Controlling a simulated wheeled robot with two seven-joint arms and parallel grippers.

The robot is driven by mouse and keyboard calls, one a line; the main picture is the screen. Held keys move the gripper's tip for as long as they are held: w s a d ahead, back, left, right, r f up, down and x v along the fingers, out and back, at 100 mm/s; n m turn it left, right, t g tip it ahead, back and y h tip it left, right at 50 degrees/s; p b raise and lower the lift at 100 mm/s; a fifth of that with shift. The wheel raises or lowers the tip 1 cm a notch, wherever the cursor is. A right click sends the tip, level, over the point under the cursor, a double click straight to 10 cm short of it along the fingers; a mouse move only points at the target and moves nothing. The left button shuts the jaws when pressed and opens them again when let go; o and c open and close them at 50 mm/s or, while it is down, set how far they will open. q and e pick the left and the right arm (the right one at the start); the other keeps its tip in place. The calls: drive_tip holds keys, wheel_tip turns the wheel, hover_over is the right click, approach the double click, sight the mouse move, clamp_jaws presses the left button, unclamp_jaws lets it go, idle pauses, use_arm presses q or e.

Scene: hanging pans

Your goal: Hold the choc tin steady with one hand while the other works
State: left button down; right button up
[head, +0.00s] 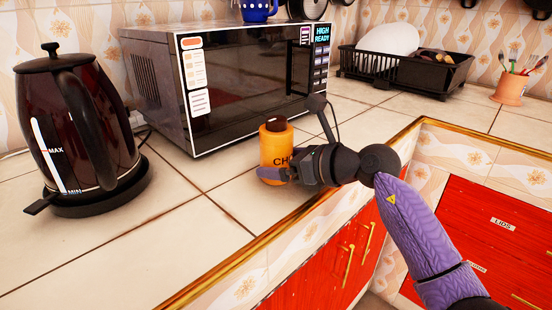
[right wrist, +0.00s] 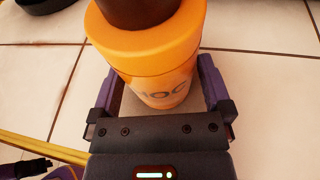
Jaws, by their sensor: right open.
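The choc tin (head: 275,148) is an orange cylinder with a dark brown knob on top and dark lettering. It stands upright on the tiled counter in front of the microwave. My right gripper (head: 272,176) is low at the tin, reaching in from the right. In the right wrist view the tin (right wrist: 152,55) stands between the two purple fingers of my right gripper (right wrist: 160,85). The jaws are open, with a gap visible on the right side of the tin. My left gripper is not in view.
A microwave (head: 240,85) stands close behind the tin. A dark kettle (head: 75,125) on its base is at the left. A dish rack (head: 400,72) and a utensil pot (head: 510,88) are at the back right. The counter's gold front edge (head: 240,258) runs below the right arm.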

drive_tip(key=c, duration=1.1)
drive_tip(key=shift+o, duration=0.2)
